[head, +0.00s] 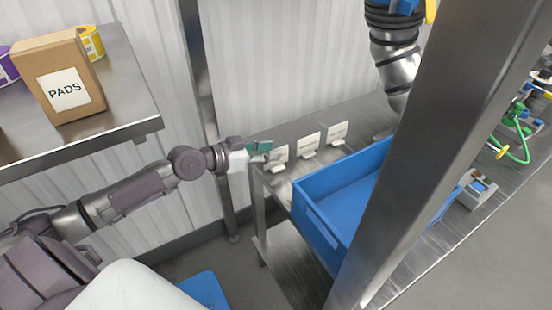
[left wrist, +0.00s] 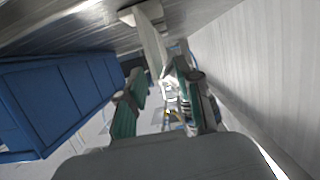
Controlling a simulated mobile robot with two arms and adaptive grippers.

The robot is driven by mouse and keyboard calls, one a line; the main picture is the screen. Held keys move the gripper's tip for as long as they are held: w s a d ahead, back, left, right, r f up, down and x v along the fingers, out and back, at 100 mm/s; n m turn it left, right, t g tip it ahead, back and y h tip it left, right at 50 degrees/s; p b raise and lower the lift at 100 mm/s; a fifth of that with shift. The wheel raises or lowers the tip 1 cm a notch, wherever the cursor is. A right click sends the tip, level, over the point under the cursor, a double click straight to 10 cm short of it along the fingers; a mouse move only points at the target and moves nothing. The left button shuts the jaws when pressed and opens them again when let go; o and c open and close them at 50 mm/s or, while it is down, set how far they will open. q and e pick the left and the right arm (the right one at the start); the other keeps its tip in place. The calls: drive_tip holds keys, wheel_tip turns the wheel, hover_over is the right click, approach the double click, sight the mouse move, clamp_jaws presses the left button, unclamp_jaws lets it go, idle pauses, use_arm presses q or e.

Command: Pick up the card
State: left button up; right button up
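Three white cards stand in small holders on the metal bench: the near-left card (head: 281,154), the middle card (head: 309,141) and the far-right card (head: 338,130). My left gripper (head: 267,150), with green finger pads, is at the left end of the bench, right beside the near-left card. In the left wrist view my left gripper (left wrist: 160,78) has its fingers apart, and a pale card (left wrist: 151,42) in its holder (left wrist: 141,14) reaches toward the gap between the fingertips. I cannot tell whether either finger touches it. My right gripper is not in view.
A blue bin (head: 318,218) stands on the bench close to the cards and shows in the left wrist view (left wrist: 60,98). A steel post (head: 425,150) crosses the right side. A PADS box (head: 60,82) sits on a shelf (head: 135,95). A grey arm (head: 396,62) hangs behind the bench.

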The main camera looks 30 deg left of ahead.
sight(284, 149)
use_arm(q)
drive_tip(key=shift+w+d, duration=0.2)
drive_tip(key=shift+w, duration=0.15)
drive_tip(key=p+x, duration=0.2)
drive_tip(key=x, duration=0.1)
drive_tip(key=shift+w+d, duration=0.2)
drive_tip(key=shift+w, duration=0.05)
drive_tip(key=shift+w+d+f, duration=0.2)
drive_tip(key=shift+w+f, duration=0.1)
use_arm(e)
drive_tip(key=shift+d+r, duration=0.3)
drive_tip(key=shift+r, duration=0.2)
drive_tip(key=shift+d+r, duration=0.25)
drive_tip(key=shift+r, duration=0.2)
use_arm(q)
clamp_jaws()
